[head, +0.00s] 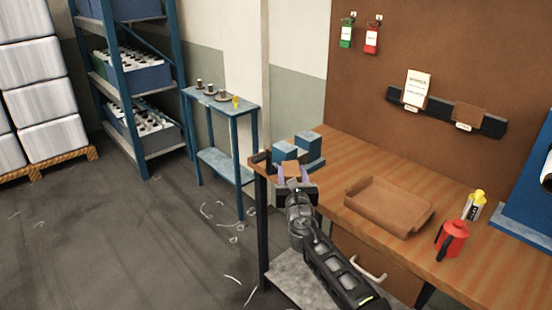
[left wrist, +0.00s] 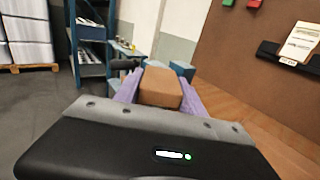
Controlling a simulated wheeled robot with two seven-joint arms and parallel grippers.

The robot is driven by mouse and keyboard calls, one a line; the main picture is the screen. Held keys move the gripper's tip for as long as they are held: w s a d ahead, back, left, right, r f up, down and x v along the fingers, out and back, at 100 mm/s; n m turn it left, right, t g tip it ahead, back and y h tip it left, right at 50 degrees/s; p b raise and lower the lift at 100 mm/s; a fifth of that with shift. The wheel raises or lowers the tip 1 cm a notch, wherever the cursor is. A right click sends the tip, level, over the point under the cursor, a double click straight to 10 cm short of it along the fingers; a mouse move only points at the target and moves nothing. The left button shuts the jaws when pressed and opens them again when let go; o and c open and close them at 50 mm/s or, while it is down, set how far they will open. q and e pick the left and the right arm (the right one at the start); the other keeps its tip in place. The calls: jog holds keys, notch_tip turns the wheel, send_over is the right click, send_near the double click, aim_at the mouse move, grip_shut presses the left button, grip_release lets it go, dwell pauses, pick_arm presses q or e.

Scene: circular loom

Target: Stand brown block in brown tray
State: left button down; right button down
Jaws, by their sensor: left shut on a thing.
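The brown block (left wrist: 160,88) is between the purple fingers of my left gripper (left wrist: 158,92) in the left wrist view. The gripper is shut on it. In the head view the block (head: 292,170) shows at the tip of my left gripper (head: 293,178), near the left end of the wooden bench. The brown tray (head: 386,209) lies on the bench to the right of the gripper, and its visible inside is empty. The block and the tray are apart. My right gripper is not in view.
Blue vise-like blocks (head: 308,148) stand on the bench's left corner, just behind the gripper. The bench (head: 350,160) is bare behind the tray. A small blue side table (head: 222,100) stands at the left.

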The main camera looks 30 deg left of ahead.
pick_arm(q)
jog(key=s+d+f+m+t+h+b, duration=0.1)
jog(key=s+d+f+m+h, duration=0.2)
jog(key=d, duration=0.6)
jog(key=s+d+f+m+t+h+b, duration=0.1)
jog(key=s+d+f+m+h, duration=0.3)
jog(key=d, duration=0.5)
jog(key=s+f+t+h, duration=0.1)
jog(key=s+h, duration=0.1)
jog(key=h, duration=0.1)
jog(key=shift+s+d+f, duration=0.2)
jog(key=shift+s+f, duration=0.05)
jog(key=shift+s, duration=0.05)
jog(key=shift+a, duration=0.1)
